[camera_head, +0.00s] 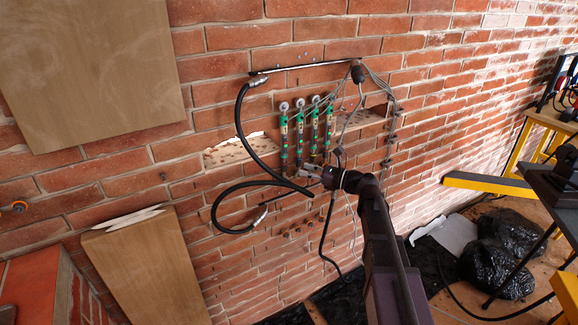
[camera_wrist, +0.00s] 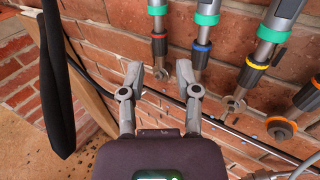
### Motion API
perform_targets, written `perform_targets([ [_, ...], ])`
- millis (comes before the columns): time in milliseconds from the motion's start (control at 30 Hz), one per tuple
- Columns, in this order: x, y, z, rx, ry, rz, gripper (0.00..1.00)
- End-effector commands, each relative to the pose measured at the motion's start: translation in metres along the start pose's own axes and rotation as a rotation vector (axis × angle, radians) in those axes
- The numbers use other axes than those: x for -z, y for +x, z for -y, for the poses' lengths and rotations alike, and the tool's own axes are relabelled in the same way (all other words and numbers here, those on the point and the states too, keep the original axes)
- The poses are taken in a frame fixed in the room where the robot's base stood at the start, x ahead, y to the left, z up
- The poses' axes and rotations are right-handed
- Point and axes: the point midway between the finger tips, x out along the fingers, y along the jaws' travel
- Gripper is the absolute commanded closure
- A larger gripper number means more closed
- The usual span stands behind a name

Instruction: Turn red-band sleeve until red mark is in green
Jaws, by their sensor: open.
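Several grey rods with green collars hang in a row on the brick wall. In the wrist view, the leftmost rod ends in a grey sleeve (camera_wrist: 159,47) with a thin red band. My gripper (camera_wrist: 160,72) is open, with one fingertip on each side of this sleeve's lower end in the picture. I cannot tell how far apart in depth they are, and no grip shows. In the head view my gripper (camera_head: 312,172) is just below the row of green rods (camera_head: 299,128). The red mark and its green zone are too small to make out.
Sleeves with a blue band (camera_wrist: 203,47), a yellow band (camera_wrist: 256,66) and an orange band (camera_wrist: 281,127) hang to the right. A black hose (camera_head: 240,115) loops left of the rods. Thin cables (camera_head: 392,125) run down the wall at right.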

Motion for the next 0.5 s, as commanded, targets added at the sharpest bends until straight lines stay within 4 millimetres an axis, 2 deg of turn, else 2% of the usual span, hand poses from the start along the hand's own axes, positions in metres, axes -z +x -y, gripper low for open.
perform_targets([
  [100, 0.000, 0.019, 0.001, -0.002, 0.000, 0.000, 0.58],
  [300, 0.000, 0.046, 0.001, -0.002, 0.000, 0.000, 0.58],
  [500, 0.000, 0.062, 0.000, -0.001, 0.000, 0.000, 0.58],
])
